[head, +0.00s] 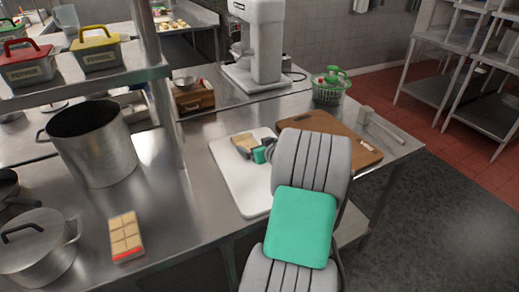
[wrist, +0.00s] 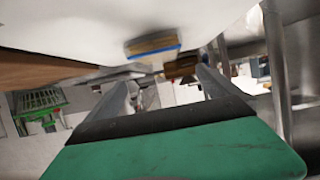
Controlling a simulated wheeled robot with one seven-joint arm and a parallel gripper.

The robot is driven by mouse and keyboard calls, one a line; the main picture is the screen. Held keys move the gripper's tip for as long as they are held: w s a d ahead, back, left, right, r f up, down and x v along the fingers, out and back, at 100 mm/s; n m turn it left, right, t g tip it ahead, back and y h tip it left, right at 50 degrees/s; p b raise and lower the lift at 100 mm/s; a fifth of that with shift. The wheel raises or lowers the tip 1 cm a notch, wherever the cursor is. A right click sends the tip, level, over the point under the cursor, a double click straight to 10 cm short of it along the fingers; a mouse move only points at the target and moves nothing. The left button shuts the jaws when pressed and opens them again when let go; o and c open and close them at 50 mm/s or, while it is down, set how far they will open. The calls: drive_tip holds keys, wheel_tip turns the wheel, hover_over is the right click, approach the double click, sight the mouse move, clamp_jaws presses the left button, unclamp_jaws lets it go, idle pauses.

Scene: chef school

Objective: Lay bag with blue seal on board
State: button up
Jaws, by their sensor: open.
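The bag with the blue seal (wrist: 153,47) is tan and lies on the white board (head: 228,180). In the wrist view, which is upside down, its blue edge faces me. In the head view the bag (head: 243,141) is near the board's far part, and my gripper hides its near side. My gripper (head: 262,150) is low over the board, just right of the bag. Its fingers are spread and empty in the wrist view (wrist: 166,76), with the bag beyond the tips. The board (wrist: 200,18) fills the top of that view.
A similar bag with a red seal (head: 125,238) lies on the counter at left, near pots (head: 95,150). A wooden board (head: 365,154) is right of the white board. Shelf post (head: 162,90) stands left.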

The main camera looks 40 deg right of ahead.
drive_tip(key=v, duration=0.3)
drive_tip(key=w+a, duration=0.1)
drive_tip(key=a, duration=0.2)
drive_tip(key=w+a+n+g+y, duration=0.1)
drive_tip(key=a, duration=0.2)
drive_tip(key=w+a+r+y, duration=0.1)
drive_tip(key=a, duration=0.2)
drive_tip(key=shift+a+n+g, duration=0.3)
drive_tip(key=shift+a, duration=0.05)
drive_tip(key=s+a+r+n+g+y, duration=0.1)
drive_tip(key=s+a+g, duration=0.25)
drive_tip(key=a, duration=0.85)
drive_tip(key=s+a+n+g+y, duration=0.15)
drive_tip(key=s+a, duration=0.25)
drive_tip(key=a, duration=0.7)
drive_tip(key=s+a+g, duration=0.2)
drive_tip(key=s+a, duration=0.4)
drive_tip(key=s, duration=0.5)
drive_tip(key=shift+s+a+m+g+h, duration=0.15)
drive_tip(key=shift+m+g+h, duration=0.2)
drive_tip(key=shift+g, duration=0.05)
